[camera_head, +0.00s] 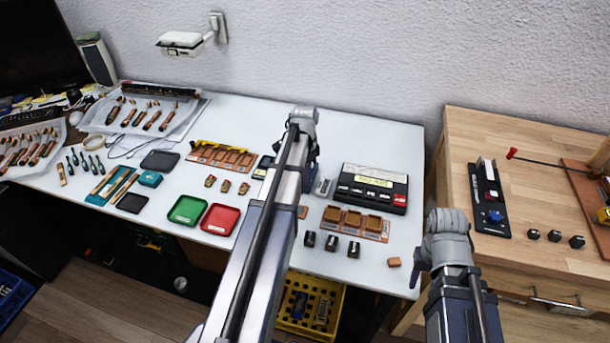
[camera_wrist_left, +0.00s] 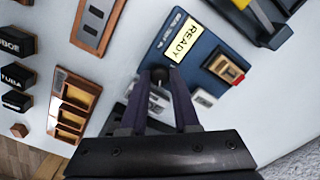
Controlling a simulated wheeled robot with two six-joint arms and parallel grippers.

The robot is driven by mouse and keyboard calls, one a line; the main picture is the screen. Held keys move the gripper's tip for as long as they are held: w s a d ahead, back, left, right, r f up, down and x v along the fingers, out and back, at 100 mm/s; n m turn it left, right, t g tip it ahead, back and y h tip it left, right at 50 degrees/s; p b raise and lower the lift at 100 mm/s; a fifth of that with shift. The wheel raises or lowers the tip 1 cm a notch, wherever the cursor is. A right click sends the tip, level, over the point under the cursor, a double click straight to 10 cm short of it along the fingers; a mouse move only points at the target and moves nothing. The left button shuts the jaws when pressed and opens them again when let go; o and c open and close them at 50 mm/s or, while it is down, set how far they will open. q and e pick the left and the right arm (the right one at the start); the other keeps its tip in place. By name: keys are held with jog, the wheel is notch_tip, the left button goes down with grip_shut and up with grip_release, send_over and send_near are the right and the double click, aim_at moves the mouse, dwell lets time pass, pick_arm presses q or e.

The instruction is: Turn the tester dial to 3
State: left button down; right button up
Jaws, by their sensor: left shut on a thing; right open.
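The tester (camera_wrist_left: 160,42) is a blue panel with a lit READY display (camera_wrist_left: 184,38) in the left wrist view. In the head view the tester (camera_head: 263,168) is partly hidden behind my left arm. The dial (camera_wrist_left: 159,76) is a small dark knob on its face. My left gripper (camera_wrist_left: 163,84) is shut on the dial, with its two fingers closed around it. The number the dial points to cannot be read. A block with red and tan parts (camera_wrist_left: 223,68) sits on the panel beside the display. My right gripper (camera_head: 420,279) is open and empty near the table's right front corner.
A black device with a red button (camera_head: 372,188) stands right of my left arm. A compartment tray (camera_head: 334,215) and several black cubes (camera_head: 331,243) lie in front of it. Green (camera_head: 187,210) and red (camera_head: 220,219) trays lie left. A wooden bench (camera_head: 470,135) stands right.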

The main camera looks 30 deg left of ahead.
dwell(0.5)
pick_arm(q)
jog(key=c, duration=0.7)
grip_release()
jog(key=shift+o, duration=0.2)
jog(key=shift+r, duration=0.15)
pick_arm(e)
jog(key=shift+r, duration=0.15)
pick_arm(q)
notch_tip(320, 180, up, 8)
jog(key=p, duration=0.8)
jog(key=shift+f, duration=0.2)
pick_arm(e)
notch_tip(320, 180, up, 8)
jog(key=shift+f, duration=0.25)
pick_arm(q)
jog(key=s+d+n, duration=0.1)
jog(key=s+d, duration=0.4)
jog(key=d, duration=0.5)
jog(key=s+d+n, duration=0.1)
jog(key=s+d, duration=0.5)
jog(key=d, duration=0.4)
jog(key=s+d+n+y, duration=0.1)
jog(key=s+d, duration=0.4)
jog(key=d, duration=0.5)
jog(key=shift+s+d+n, duration=0.3)
jog(key=shift+s+n, duration=0.1)
jog(key=shift+n, duration=0.1)
pick_arm(e)
jog(key=shift+r, duration=0.1)
